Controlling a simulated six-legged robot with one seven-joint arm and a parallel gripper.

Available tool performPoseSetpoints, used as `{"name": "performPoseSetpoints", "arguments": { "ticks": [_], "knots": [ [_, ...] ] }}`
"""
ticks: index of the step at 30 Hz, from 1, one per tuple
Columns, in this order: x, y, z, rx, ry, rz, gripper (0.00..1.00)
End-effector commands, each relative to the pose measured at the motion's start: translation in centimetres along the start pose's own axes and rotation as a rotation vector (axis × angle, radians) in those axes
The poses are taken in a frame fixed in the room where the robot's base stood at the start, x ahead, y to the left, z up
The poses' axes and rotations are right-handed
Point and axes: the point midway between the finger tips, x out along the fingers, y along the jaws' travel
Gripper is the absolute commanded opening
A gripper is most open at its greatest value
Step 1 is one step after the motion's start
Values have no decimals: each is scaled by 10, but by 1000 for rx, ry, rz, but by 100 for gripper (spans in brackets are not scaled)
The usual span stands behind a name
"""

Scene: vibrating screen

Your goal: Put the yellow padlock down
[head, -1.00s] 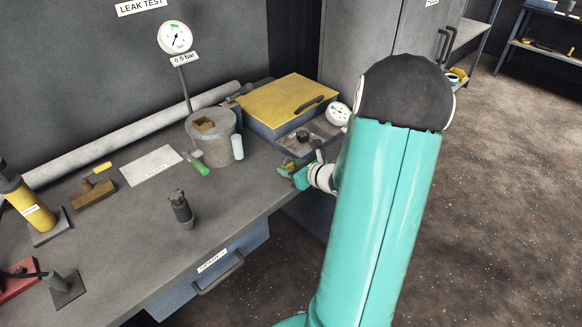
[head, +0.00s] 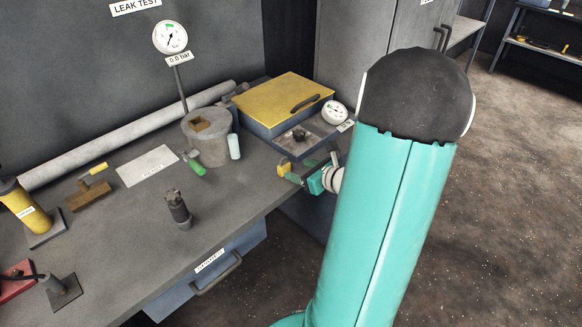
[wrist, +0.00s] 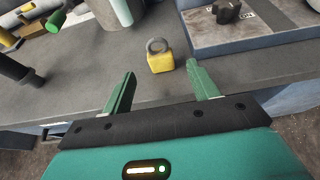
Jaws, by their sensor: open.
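The yellow padlock (wrist: 160,63) stands upright on the grey bench top, with its grey shackle up, in the wrist view. It also shows in the head view (head: 284,167), near the bench's right front edge. My gripper (wrist: 160,85) is open, with its green fingers spread apart. The padlock is just beyond the fingertips, roughly centred between them and apart from both. In the head view my gripper (head: 296,172) is at the bench edge, right beside the padlock, partly hidden by my arm.
A tray with a black knob (head: 300,135) lies behind the padlock, in front of a yellow-lidded blue case (head: 285,102). Bench space left of the padlock is clear.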

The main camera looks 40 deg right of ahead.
Motion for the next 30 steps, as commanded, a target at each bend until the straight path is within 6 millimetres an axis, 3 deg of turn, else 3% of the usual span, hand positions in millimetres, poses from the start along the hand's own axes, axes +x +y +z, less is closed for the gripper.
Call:
{"name": "performPoseSetpoints", "arguments": {
  "ticks": [3, 9, 16, 19, 23, 25, 30],
  "knots": [
    [-26, -1, 1, -2, -1, -4, 60],
    [-52, 0, 0, -1, -1, -1, 60],
    [-57, 1, 1, -4, 1, 4, 60],
    [-52, 16, 9, -67, 12, 51, 60],
    [-38, 72, 35, -313, 52, 226, 60],
    [-35, 116, 49, -516, 79, 358, 60],
    [-48, 210, 67, -1064, 117, 664, 60]
  ]
}}
